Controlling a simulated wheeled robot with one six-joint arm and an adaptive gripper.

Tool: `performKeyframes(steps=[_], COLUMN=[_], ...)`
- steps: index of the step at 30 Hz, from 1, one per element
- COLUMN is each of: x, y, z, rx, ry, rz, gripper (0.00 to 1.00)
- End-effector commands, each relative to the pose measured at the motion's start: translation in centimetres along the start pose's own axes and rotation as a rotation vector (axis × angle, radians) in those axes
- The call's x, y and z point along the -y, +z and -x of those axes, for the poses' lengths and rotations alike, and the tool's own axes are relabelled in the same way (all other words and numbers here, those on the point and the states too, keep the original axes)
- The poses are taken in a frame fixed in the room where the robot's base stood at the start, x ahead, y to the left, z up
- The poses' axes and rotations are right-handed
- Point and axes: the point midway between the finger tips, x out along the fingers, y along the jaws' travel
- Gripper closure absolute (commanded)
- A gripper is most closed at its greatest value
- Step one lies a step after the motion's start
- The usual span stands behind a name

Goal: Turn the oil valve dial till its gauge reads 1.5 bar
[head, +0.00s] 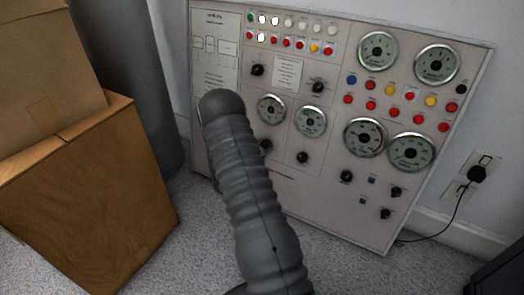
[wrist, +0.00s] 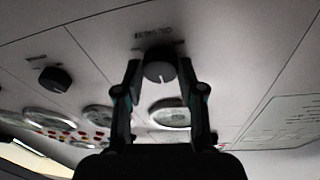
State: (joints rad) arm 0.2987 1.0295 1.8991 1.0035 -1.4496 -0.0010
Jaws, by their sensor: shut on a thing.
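In the wrist view my gripper (wrist: 160,66) has a finger on each side of a round dark dial (wrist: 160,70) with a pale pointer line, and is shut on it. In the head view my grey arm covers the lower left of the panel and hides my gripper. A gauge (head: 271,108) stands just right of the arm; its reading is too small to tell.
The panel (head: 330,215) carries several other gauges, such as one (head: 310,121), knobs (head: 303,157) and coloured buttons. Another knob (wrist: 55,80) is left of the held dial. Cardboard boxes (head: 90,190) stand at the left; a wall socket (head: 478,172) is at the right.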

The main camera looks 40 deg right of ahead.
Motion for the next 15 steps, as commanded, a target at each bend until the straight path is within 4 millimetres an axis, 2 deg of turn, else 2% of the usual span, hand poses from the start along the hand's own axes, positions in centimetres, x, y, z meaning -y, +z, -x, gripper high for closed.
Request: performKeyframes(steps=[2, 3, 6, 15], x=[0.04, 0.04, 0.05, 0.06], y=[-0.07, -0.07, -0.07, -0.02], z=[-0.04, -0.04, -0.03, 0.08], rx=[0.000, 0.000, 0.000, 0.001], ry=[0.000, 0.000, 0.000, -0.001], rz=[0.000, 0.000, 0.000, 0.001], gripper=[0.96, 0.59, 0.36, 0.36])
